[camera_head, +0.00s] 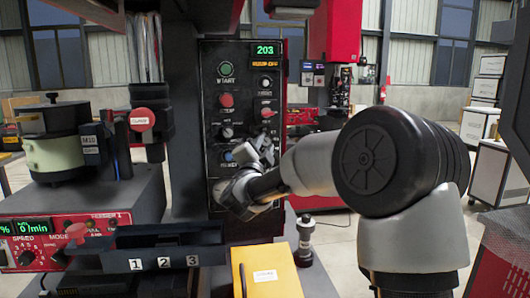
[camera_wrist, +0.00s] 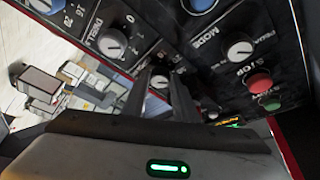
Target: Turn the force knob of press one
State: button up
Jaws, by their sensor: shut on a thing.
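The press panel (camera_head: 210,110) is a dark upright plate with a green "203" display, buttons and several knobs. My gripper (camera_head: 262,153) reaches it from the lower right in the head view and hides part of its lower right side. In the wrist view, where the panel is tilted, the two fingers of my gripper (camera_wrist: 163,86) are at a pale knob (camera_wrist: 159,81) and shut on it. The knob's label is covered, so I cannot read whether it says force. The knob labelled DWELL (camera_wrist: 112,43) is beside it, clear of the fingers.
A green START button (camera_head: 226,69), a red stop button (camera_head: 226,100) and a mode knob (camera_head: 227,132) are on the panel. Left stands a bowl feeder (camera_head: 55,150) above a red control box (camera_head: 70,240). A yellow box (camera_head: 268,272) is below my gripper.

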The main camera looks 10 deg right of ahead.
jog(key=m, duration=0.1)
jog(key=m+g, duration=0.1)
jog(key=m, duration=0.2)
jog(key=shift+a+r+m+g, duration=0.1)
jog(key=shift+r+m+g, duration=0.15)
jog(key=shift+m+g, duration=0.15)
jog(key=shift+r+m+g+y+p, duration=0.1)
jog(key=shift+m+g+y+p, duration=0.4)
jog(key=shift+m, duration=1.2)
jog(key=o, duration=1.1)
jog(key=shift+c, duration=0.2)
jog(key=p+v, duration=0.1)
jog(key=v, duration=1.6)
jog(key=shift+a+r, duration=0.15)
jog(key=shift+a, duration=0.1)
